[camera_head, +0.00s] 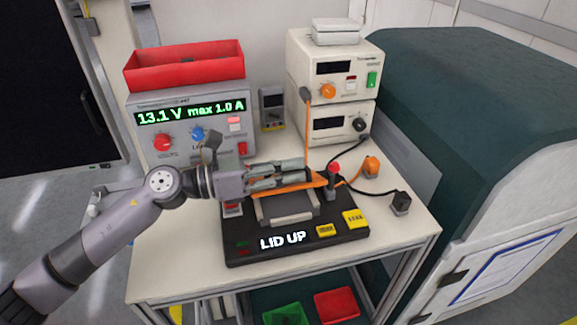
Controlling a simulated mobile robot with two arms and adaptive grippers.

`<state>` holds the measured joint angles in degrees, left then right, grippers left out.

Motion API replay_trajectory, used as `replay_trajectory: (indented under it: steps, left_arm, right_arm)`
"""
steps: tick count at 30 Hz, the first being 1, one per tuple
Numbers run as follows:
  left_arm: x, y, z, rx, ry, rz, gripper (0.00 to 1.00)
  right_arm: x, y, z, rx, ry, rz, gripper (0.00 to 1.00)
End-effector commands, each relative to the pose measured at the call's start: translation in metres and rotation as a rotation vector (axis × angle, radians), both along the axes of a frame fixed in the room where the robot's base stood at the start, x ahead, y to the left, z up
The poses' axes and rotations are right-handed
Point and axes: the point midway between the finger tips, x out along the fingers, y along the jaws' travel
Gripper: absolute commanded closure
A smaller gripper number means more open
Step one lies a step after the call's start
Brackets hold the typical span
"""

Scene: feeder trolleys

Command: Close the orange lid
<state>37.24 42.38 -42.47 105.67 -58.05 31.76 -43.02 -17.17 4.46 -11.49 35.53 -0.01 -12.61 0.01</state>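The orange lid (298,187) shows as a thin slanting orange strip at the back of the black test fixture (240,252). The fixture's front display reads "LID UP". A grey open bed (288,207) lies in front of the lid. My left gripper (304,169) reaches in from the left, its fingers pointing right, just above and behind the orange strip. The fingers hide part of the lid, and I cannot tell whether they touch it or how far apart they are. My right gripper is out of view.
A power supply (185,122) with a red bin (185,68) on top stands behind my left arm. Stacked cream instruments (333,72) stand at the back. A red-knobbed lever (333,172), an orange plug (371,166) and a black connector (400,203) are right of the gripper.

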Motion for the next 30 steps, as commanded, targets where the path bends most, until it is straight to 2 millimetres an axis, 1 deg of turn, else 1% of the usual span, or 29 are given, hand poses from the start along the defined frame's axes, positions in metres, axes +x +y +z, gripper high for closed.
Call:
replay_trajectory:
  steps: [1, 11, 13, 17, 20, 27, 30]
  left_arm:
    - [-0.002, -0.002, 0.004, -0.006, -0.003, -0.007, 0.71]
    - [-0.002, -0.002, 0.004, -0.006, -0.003, -0.006, 0.71]
    - [-0.002, -0.002, 0.003, -0.005, -0.003, -0.007, 0.71]
    - [-0.003, 0.005, 0.003, -0.004, -0.002, -0.003, 0.71]
    - [-0.007, 0.018, 0.002, -0.003, 0.001, -0.002, 0.71]
    - [-0.025, 0.066, 0.002, -0.002, -0.001, -0.002, 0.71]
    - [-0.031, 0.084, 0.003, -0.003, -0.002, -0.005, 0.71]
  right_arm:
    - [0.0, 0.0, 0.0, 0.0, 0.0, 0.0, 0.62]
    - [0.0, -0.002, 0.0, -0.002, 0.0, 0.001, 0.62]
    - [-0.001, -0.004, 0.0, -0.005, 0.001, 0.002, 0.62]
    - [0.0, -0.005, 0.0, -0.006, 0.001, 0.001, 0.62]
    - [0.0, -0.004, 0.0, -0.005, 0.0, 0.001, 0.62]
    - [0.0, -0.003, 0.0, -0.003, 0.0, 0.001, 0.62]
    - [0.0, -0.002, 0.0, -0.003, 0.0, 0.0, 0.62]
